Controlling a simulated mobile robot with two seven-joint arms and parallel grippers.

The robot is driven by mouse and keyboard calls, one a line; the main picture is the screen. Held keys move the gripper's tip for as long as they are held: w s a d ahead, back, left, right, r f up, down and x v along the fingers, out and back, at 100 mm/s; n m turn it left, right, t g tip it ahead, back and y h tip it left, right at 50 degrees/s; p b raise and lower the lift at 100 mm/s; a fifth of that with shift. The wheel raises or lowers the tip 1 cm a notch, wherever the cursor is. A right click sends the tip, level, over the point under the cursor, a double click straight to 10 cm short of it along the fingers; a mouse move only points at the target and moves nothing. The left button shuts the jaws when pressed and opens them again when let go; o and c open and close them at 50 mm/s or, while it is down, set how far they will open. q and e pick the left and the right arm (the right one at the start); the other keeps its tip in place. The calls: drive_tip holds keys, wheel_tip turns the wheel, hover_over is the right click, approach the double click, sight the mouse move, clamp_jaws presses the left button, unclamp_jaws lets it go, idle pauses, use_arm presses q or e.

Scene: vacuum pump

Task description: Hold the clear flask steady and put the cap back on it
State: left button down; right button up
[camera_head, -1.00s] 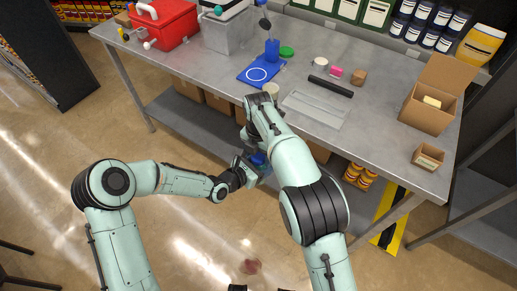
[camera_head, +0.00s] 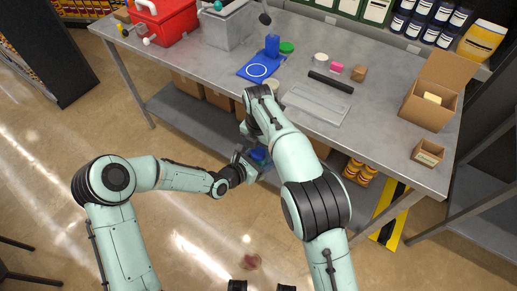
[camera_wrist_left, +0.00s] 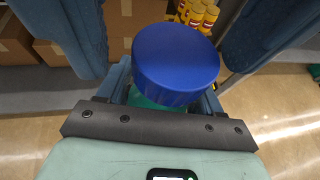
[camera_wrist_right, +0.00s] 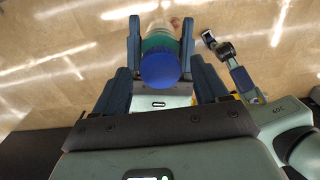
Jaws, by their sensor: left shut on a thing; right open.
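The clear flask (camera_wrist_right: 158,24) shows in the right wrist view with teal contents and the blue cap (camera_wrist_right: 160,70) at its top. In the left wrist view the cap (camera_wrist_left: 176,62) sits over the teal body (camera_wrist_left: 150,98), which is mostly hidden under it. My left gripper (camera_head: 251,165) is shut on the flask in front of the table, below its top. My right gripper (camera_wrist_right: 161,45) is open, with its fingers on either side of the capped flask. In the head view its fingers are largely hidden by my right arm. I cannot tell whether the cap is fully seated.
The grey table (camera_head: 375,125) runs behind my grippers, its front edge close to my right arm. On it are a blue mat (camera_head: 249,77), a grey tray (camera_head: 318,103), a black bar (camera_head: 330,83) and a cardboard box (camera_head: 428,105).

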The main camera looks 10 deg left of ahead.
drive_tip(key=shift+r, duration=1.85)
drive_tip(key=o, duration=0.5)
drive_tip(key=shift+r, duration=0.1)
wheel_tip(320, 180, up, 7)
drive_tip(key=shift+r, duration=0.15)
